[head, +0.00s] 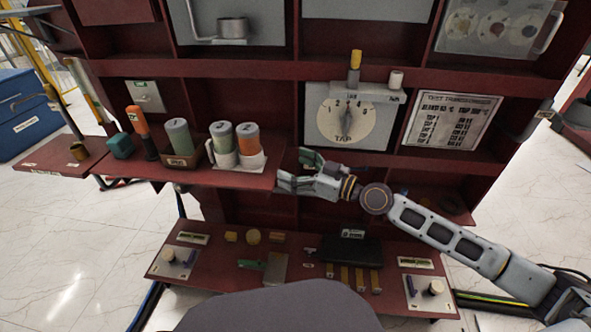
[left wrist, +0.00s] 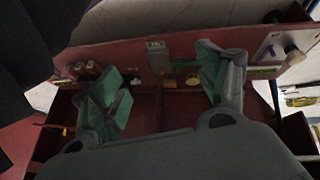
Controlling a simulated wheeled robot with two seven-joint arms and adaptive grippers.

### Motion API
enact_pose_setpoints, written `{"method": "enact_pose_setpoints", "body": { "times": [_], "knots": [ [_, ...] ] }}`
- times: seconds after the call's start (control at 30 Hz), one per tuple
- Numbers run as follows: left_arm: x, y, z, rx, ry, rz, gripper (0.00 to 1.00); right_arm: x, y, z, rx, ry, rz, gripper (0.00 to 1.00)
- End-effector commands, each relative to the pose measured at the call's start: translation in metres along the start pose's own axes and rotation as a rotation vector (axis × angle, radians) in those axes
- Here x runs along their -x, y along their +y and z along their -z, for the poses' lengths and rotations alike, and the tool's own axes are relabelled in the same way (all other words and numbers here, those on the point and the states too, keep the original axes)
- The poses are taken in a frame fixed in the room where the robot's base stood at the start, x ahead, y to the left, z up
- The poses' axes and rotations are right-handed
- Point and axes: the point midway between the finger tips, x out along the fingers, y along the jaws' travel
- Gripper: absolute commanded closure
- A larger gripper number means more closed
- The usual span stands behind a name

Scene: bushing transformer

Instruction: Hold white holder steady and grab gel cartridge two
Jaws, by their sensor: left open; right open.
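A white holder (head: 251,162) stands on the middle red shelf in the head view. It holds a grey-green cartridge (head: 222,137) and an orange-and-green cartridge (head: 247,139), side by side and upright. Another grey-green cartridge (head: 180,135) stands in a brown holder (head: 182,161) to their left. Their number marks are too small to read surely. My right gripper (head: 292,171) is open and empty, just right of the white holder and apart from it. My left gripper (left wrist: 162,80) is open and empty in the left wrist view, and is out of the head view.
An orange-handled tool (head: 138,120) and a teal block (head: 120,146) stand at the shelf's left. A tap dial (head: 346,117) is on the back panel. A lower red panel (head: 206,263) carries yellow knobs and a black box (head: 350,251).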

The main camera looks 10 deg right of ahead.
Motion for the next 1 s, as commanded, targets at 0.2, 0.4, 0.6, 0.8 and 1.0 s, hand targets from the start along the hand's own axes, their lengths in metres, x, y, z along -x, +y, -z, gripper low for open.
{"method": "enact_pose_setpoints", "body": {
  "times": [0.2,0.4,0.6,0.8,1.0],
  "knots": [
    [0.0,0.0,0.0,0.0,0.0,0.0,0.25,0.0,0.0,0.0,0.0,-0.001,0.001,0.11],
    [0.003,0.0,0.001,-0.002,-0.004,0.003,0.25,-0.002,0.0,0.0,-0.001,-0.001,0.001,0.11],
    [0.013,-0.001,0.005,-0.009,-0.024,0.013,0.25,-0.011,0.001,0.001,-0.001,0.0,-0.001,0.11],
    [0.033,-0.001,0.013,-0.022,-0.055,0.03,0.25,-0.025,0.0,0.002,-0.001,0.0,0.0,0.11],
    [0.049,-0.002,0.017,-0.031,-0.085,0.047,0.25,-0.041,0.0,0.002,0.0,0.001,0.0,0.11]
  ]
}}
